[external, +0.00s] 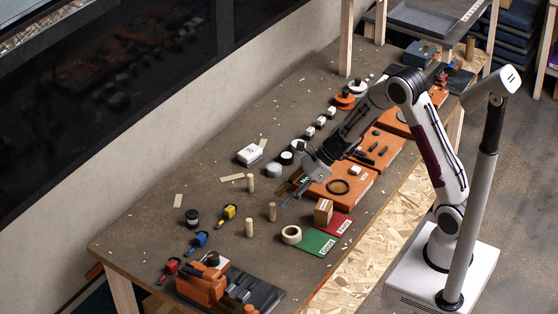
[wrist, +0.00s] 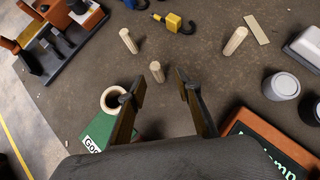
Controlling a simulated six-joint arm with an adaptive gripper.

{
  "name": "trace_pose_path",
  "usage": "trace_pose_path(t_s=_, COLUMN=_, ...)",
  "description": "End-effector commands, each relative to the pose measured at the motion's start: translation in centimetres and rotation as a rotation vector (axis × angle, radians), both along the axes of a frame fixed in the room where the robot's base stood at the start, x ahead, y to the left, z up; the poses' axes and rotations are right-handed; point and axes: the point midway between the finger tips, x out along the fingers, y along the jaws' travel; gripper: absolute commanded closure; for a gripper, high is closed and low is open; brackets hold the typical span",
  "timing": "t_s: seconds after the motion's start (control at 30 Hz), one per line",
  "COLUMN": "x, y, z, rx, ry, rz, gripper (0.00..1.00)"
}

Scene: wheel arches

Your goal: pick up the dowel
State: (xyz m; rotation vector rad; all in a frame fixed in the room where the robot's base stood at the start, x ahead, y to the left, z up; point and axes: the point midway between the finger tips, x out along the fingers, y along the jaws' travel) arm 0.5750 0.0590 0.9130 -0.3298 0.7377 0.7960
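Three pale wooden dowels stand upright on the brown table. The nearest to my gripper is the middle dowel (external: 272,212), which shows in the wrist view (wrist: 157,71) just beyond and between the fingertips. Another dowel (external: 249,228) is at the upper left of the wrist view (wrist: 128,41). The third dowel (external: 250,183) is at the upper right of the wrist view (wrist: 235,41). My gripper (wrist: 157,88) is open and empty, its fingers wide apart. In the external view my gripper (external: 289,197) hangs over the table, right of the middle dowel and apart from it.
A tape roll (external: 291,234) and a green card (external: 315,242) lie near my gripper. Orange trays (external: 341,187) are to the right. A white box (external: 250,154), small clamps (external: 198,241) and an orange tool assembly (external: 203,286) surround the dowels. Bare table separates the dowels.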

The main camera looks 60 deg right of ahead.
Motion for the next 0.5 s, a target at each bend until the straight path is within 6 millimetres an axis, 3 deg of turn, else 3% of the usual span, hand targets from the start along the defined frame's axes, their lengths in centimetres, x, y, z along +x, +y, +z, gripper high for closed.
trace_pose_path(t_s=0.5, x=0.37, y=0.54, z=-0.62, rx=0.0, ry=0.001, rz=0.001, gripper=0.67)
